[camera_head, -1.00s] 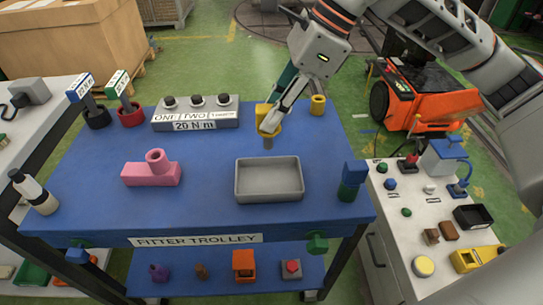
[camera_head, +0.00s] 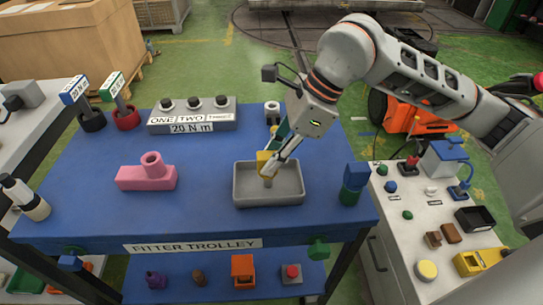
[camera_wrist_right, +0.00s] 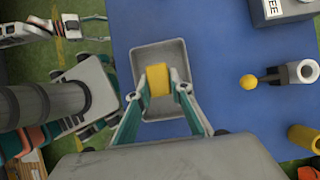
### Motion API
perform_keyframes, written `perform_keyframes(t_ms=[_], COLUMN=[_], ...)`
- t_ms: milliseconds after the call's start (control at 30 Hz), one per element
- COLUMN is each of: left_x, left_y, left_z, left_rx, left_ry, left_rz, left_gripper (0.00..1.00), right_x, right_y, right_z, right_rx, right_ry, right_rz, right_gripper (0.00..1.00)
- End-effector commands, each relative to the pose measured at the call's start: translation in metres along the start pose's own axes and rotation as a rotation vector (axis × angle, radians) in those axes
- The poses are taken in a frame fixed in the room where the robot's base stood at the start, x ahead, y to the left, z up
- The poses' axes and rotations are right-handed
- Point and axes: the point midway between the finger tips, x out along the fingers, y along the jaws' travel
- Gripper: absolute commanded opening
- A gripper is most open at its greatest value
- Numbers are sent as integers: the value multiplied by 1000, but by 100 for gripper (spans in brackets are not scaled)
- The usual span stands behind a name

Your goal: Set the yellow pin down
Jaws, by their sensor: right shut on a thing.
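The yellow pin (camera_head: 263,158) has a yellow head and a grey shank pointing down. My right gripper (camera_head: 268,168) is shut on its head and holds it upright over the grey tray (camera_head: 268,200). In the right wrist view the yellow head (camera_wrist_right: 158,80) sits between the fingertips, with the tray rim (camera_wrist_right: 140,52) around it. I cannot tell whether the shank touches the tray floor. My left gripper is out of the head view; it seems to show small at the upper left of the right wrist view (camera_wrist_right: 70,26), jaws unclear.
On the blue trolley top (camera_head: 215,185) stand a pink fitting (camera_head: 147,178) to the left, a grey labelled block (camera_head: 190,115) behind and a blue-green piece (camera_head: 353,183) to the right. A white-ringed fitting (camera_wrist_right: 294,72) and a yellow cylinder (camera_wrist_right: 304,138) stand beyond the tray.

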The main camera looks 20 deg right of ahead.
Motion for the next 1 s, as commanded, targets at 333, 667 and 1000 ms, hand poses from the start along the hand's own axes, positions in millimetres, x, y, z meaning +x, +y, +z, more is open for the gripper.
perform_keyframes(t_ms=[333, 667, 1000], left_x=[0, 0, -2], left_y=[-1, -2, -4], left_z=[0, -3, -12], left_rx=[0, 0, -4], left_ry=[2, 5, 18], left_rz=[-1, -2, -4], left_gripper=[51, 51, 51], right_x=[2, 0, -57], right_y=[0, 0, -1], right_z=[-1, 0, 1], right_rx=[0, 0, 0], right_ry=[1, 0, -2], right_rz=[0, 0, -8], right_gripper=[37, 37, 37])
